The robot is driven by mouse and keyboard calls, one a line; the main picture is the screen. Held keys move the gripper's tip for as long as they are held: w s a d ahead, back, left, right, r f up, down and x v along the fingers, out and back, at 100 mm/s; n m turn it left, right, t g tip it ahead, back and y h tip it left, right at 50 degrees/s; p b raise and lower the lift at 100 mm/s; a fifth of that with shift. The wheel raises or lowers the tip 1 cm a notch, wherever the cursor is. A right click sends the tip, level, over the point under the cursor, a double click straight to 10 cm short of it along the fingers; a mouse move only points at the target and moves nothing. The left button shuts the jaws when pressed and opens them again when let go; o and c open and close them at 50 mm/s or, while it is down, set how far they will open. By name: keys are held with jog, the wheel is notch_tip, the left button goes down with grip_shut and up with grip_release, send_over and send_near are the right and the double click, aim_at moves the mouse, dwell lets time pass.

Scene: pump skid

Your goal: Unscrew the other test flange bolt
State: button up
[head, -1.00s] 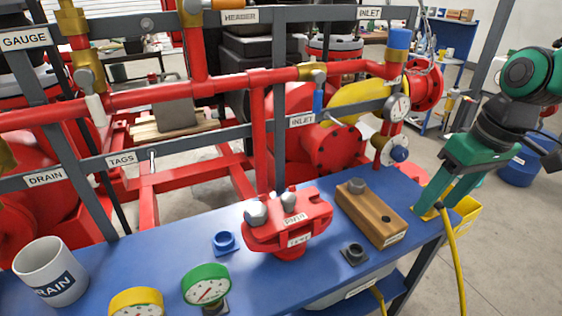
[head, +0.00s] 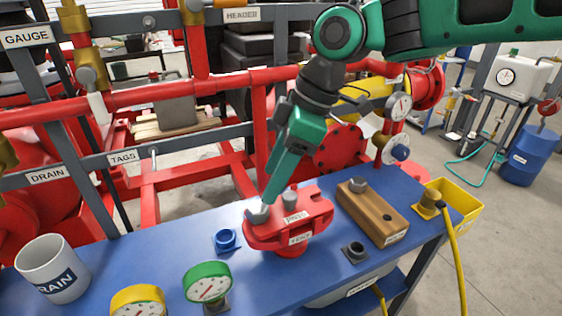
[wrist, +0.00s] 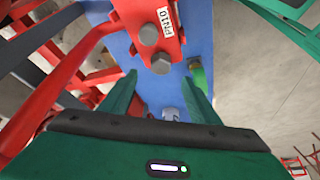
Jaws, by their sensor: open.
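The red test flange (head: 262,232) stands on the blue bench with two grey hex bolts on top, a left one (head: 256,213) and a right one (head: 290,198). My gripper (head: 268,197) points down at the left bolt from above. Whether a finger touches the bolt cannot be told. A wooden block (head: 365,214) to the right carries a grey bolt (head: 357,185) at its far end and an empty hole nearer.
A green gauge (head: 207,282), a yellow gauge (head: 138,300), a blue fitting (head: 226,240) and a white mug (head: 52,268) stand around the flange. A dark fitting (head: 355,252) sits to its right. Red pipes (head: 200,88) and a grey rail run behind the bench.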

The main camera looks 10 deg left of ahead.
aim_at(260, 209)
jog(key=x, duration=0.8)
jog(key=c, duration=1.2)
jog(key=shift+o, duration=1)
jog(key=shift+c, duration=0.8)
jog(key=n+g, duration=0.1)
jog(key=n, duration=0.1)
jog(key=shift+w+n, duration=0.1)
jog(key=shift+n, duration=0.2)
jog(key=n+g, duration=0.1)
jog(key=n, duration=0.1)
jog(key=n+h, duration=0.1)
jog(key=n, duration=0.2)
jog(key=shift+g, duration=0.4)
jog(key=n+g+h, duration=0.1)
jog(key=n, duration=0.2)
jog(key=shift+a+n, duration=0.1)
jog(key=shift+n, duration=0.3)
jog(key=n+h, duration=0.1)
jog(key=n, duration=0.2)
jog(key=shift+n+h, duration=0.3)
